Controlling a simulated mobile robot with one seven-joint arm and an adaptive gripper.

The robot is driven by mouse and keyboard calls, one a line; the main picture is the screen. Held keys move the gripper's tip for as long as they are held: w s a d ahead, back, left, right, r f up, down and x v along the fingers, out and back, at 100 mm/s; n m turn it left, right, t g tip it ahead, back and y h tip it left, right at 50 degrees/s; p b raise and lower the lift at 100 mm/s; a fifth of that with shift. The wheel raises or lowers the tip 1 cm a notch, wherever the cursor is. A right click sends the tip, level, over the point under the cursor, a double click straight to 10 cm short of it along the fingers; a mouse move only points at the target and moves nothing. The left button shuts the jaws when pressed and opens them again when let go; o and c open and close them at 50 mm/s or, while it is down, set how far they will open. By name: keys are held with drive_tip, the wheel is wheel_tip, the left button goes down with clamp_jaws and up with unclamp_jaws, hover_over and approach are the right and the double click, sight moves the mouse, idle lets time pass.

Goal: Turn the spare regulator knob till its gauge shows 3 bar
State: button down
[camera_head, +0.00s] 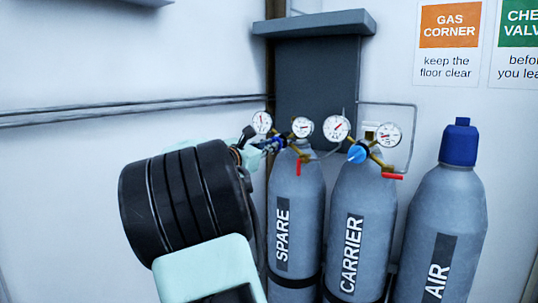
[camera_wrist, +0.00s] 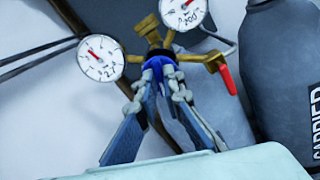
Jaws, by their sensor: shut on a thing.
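The grey SPARE cylinder (camera_head: 296,195) stands upright with a brass regulator and two round white gauges on top. The left gauge (camera_head: 262,122) also shows in the wrist view (camera_wrist: 99,59), its red needle pointing up and left. The right gauge (camera_head: 301,127) is cut off by the top edge in the wrist view (camera_wrist: 182,10). My gripper (camera_wrist: 162,84) is shut on the blue spare regulator knob (camera_wrist: 154,63), one finger on each side. The fingers hide much of the knob.
A red lever (camera_wrist: 228,79) sits right of the knob. The CARRIER cylinder (camera_head: 358,225) stands close on the right, with its own gauges and a light-blue knob (camera_head: 357,153). The AIR cylinder (camera_head: 440,220) has a blue cap.

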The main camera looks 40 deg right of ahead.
drive_tip(key=shift+f, duration=0.1)
drive_tip(key=c, duration=2.3)
unclamp_jaws()
drive_tip(key=shift+c, duration=0.2)
drive_tip(key=v, duration=1.2)
